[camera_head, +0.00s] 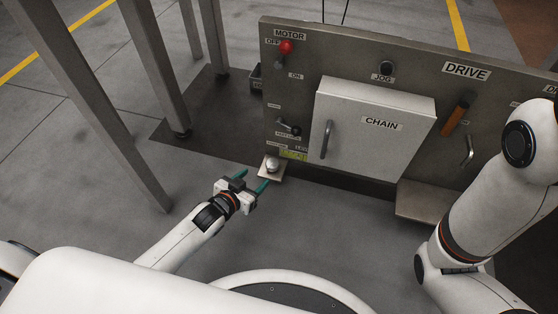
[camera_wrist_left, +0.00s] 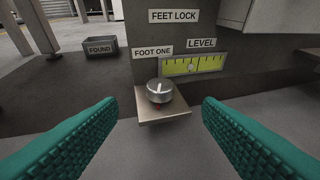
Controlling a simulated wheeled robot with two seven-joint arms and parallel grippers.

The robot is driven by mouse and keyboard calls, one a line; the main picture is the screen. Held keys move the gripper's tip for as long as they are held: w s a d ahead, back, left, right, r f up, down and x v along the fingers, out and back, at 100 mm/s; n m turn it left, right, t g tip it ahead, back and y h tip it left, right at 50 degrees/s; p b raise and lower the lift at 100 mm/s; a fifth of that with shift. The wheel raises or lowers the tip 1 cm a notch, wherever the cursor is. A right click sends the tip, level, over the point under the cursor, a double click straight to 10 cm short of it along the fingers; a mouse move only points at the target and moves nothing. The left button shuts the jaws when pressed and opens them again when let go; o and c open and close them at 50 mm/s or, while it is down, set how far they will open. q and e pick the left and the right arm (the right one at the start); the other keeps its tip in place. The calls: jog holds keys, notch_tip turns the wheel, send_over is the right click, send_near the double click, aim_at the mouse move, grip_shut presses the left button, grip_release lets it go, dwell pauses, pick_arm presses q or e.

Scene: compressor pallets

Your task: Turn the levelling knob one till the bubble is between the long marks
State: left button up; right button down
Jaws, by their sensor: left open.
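The levelling knob (camera_wrist_left: 159,91) is a round silver knob with a pale line on top, on a small ledge (camera_wrist_left: 165,116) under the label FOOT ONE. It also shows in the head view (camera_head: 272,164). The yellow-green level (camera_wrist_left: 193,66) sits right of and above it, with dark marks. A pale bubble (camera_wrist_left: 192,68) shows near its middle; I cannot tell exactly how it lies against the long marks. My left gripper (camera_head: 251,180) is open, its two green fingers short of the knob, one to each side of it in the wrist view. My right gripper is not in view.
The panel carries a red MOTOR knob (camera_head: 286,47), a CHAIN door (camera_head: 372,129) with a handle, and an orange DRIVE lever (camera_head: 456,115). A dark bin labelled FOUND (camera_wrist_left: 100,47) stands left of the panel. Grey posts (camera_head: 155,65) stand at the left.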

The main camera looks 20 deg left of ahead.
aim_at(272, 163)
pick_arm(q)
jog(key=b+x, duration=0.8)
jog(key=x, duration=0.3)
jog(key=shift+w+d, duration=0.1)
jog(key=shift+w, duration=0.05)
jog(key=shift+w+d+f, duration=0.1)
jog(key=shift+w, duration=0.25)
